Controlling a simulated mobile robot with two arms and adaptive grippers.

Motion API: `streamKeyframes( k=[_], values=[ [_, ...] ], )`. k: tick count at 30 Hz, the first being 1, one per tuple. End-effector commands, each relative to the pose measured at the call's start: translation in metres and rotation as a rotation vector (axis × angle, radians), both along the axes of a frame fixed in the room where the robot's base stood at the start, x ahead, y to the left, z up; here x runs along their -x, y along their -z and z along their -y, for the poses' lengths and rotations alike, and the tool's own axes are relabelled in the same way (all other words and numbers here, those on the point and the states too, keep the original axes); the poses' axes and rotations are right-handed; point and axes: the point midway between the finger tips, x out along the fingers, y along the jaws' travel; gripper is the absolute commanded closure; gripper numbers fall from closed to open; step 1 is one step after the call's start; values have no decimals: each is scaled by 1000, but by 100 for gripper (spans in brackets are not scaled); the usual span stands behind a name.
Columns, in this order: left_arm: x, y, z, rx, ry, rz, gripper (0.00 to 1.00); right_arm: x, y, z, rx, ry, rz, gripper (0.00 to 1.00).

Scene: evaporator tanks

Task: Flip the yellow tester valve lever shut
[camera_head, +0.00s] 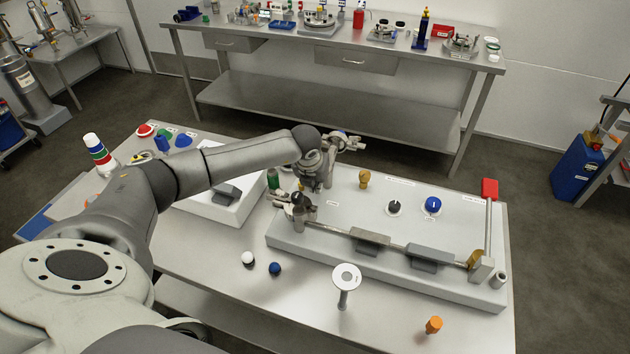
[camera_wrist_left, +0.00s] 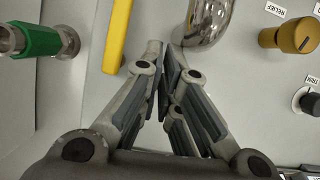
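The yellow lever (camera_wrist_left: 117,35) shows in the left wrist view as a long bar at upper left, running out of the top edge. In the head view my left arm and gripper mostly hide it. My left gripper (camera_wrist_left: 165,50) has its fingers closed to a narrow gap at the tips, with nothing visible between them. The fingers are just right of the lever, apart from it in the picture. In the head view my left gripper (camera_head: 314,184) points down over the panel's back left part. The right gripper is not in view.
A chrome bent pipe (camera_wrist_left: 208,20) stands close right of the fingertips. A green fitting (camera_wrist_left: 35,40) is at left, a brass relief knob (camera_wrist_left: 290,36) at right. The grey panel (camera_head: 340,215) also carries a horizontal rod and blue knob (camera_head: 432,205). A round-topped post (camera_head: 346,278) stands in front.

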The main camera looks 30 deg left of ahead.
Motion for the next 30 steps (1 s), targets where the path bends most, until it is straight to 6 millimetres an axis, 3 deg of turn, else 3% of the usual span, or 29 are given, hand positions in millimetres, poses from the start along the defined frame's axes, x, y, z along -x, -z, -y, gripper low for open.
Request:
streamKeyframes(
  k=[2, 20, 30],
  values=[
    [-1, -1, -2, -1, -2, 4, 80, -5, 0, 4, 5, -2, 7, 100],
    [0, -1, -6, -9, -7, 2, 3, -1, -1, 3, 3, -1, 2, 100],
    [0, -1, -4, -6, -5, 2, 1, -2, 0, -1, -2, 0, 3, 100]
  ],
)
